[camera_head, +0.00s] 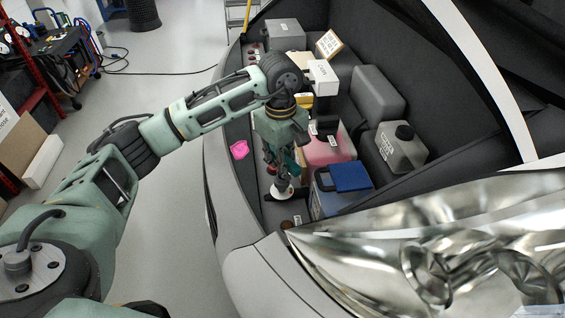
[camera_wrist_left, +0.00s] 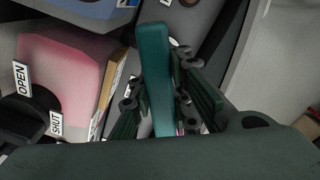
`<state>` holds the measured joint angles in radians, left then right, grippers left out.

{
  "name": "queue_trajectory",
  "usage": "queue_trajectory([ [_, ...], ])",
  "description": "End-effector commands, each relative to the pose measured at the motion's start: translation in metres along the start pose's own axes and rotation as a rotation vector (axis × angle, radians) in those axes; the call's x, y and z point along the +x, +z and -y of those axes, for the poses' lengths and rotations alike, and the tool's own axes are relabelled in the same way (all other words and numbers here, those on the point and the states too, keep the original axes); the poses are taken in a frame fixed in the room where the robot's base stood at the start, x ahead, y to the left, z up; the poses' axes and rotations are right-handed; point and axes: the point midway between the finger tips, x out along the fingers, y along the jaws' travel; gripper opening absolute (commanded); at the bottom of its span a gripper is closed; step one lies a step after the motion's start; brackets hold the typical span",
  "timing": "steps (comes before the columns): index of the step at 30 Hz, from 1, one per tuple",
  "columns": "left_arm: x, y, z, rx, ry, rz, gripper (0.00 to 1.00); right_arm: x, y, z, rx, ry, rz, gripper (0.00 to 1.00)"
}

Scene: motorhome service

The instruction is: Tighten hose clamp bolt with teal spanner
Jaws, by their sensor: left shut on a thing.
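The teal spanner (camera_wrist_left: 155,75) shows in the left wrist view as a long flat bar between the fingers of my left gripper (camera_wrist_left: 160,105). The gripper is shut on it, and its far end points toward the top of that view. In the head view my left gripper (camera_head: 279,160) hangs down into the open compartment, left of the pink tank. Only a sliver of teal shows beside its fingers there. A round white piece (camera_head: 282,188) lies below the fingertips. I cannot make out the hose clamp bolt. My right gripper is not in view.
The pink tank (camera_head: 328,152) and a blue-lidded box (camera_head: 349,178) stand close to the gripper's right. A grey canister (camera_head: 402,147) is farther right. A black valve knob (camera_wrist_left: 30,125) has OPEN and SHUT labels. A pink patch (camera_head: 239,149) lies on the left rim.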

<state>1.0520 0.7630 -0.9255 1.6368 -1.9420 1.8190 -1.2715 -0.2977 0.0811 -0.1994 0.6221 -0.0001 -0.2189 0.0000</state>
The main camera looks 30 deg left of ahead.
Motion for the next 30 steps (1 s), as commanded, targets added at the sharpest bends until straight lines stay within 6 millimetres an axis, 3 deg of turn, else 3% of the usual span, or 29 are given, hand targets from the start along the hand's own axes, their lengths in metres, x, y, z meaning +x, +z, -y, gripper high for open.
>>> queue_trajectory([
  [30,0.0015,-0.0002,-0.0006,0.0,0.002,0.0,0.0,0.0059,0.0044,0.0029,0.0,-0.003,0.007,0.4],
])
